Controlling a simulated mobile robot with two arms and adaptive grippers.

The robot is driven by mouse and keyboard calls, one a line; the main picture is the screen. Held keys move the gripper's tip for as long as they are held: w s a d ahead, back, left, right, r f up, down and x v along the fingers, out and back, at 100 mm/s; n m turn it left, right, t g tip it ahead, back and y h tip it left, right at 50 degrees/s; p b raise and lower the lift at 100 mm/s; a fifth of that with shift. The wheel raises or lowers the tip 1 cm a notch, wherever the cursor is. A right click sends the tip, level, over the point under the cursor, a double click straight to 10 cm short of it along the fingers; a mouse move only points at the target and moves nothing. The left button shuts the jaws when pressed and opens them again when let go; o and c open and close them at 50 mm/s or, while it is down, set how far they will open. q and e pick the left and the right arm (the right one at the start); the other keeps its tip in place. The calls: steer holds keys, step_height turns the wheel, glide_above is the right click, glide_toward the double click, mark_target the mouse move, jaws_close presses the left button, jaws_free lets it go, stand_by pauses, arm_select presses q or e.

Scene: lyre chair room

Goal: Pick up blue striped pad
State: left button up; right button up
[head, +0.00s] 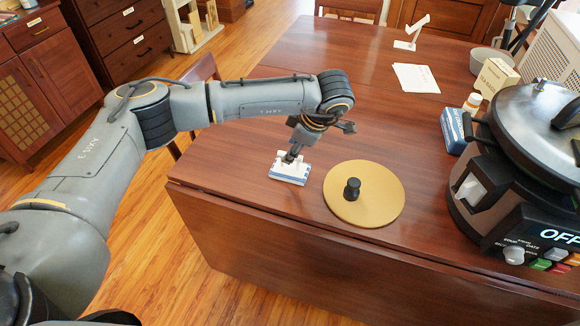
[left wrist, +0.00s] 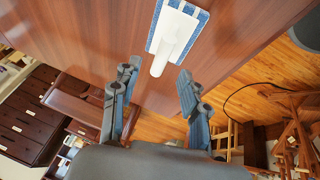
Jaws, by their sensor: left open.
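The blue striped pad (head: 289,172) lies flat near the front edge of the wooden table (head: 250,152). It is white with a blue band along its side. In the left wrist view the pad (left wrist: 187,9) shows a blue rim and a white handle (left wrist: 170,44) pointing toward the gripper. My left gripper (head: 293,155) is just above the pad and hides part of it. In the left wrist view the gripper (left wrist: 158,72) is open, with the end of the handle between its fingertips and a gap on each side. My right gripper is not in view.
A round tan disc (head: 380,205) with a black knob (head: 352,189) lies right of the pad. A large lidded cooker (head: 510,190), a blue box (head: 452,132) and a white bottle (head: 472,103) stand farther right. Papers (head: 416,78) and a white stand (head: 411,38) are at the back.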

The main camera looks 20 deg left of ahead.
mark_target(298, 172)
arm_select(q)
steer(key=p+x, duration=0.1)
steer(key=x, duration=0.4)
steer(key=shift+a+f, duration=0.1)
steer(key=shift+f, duration=0.1)
jaws_close()
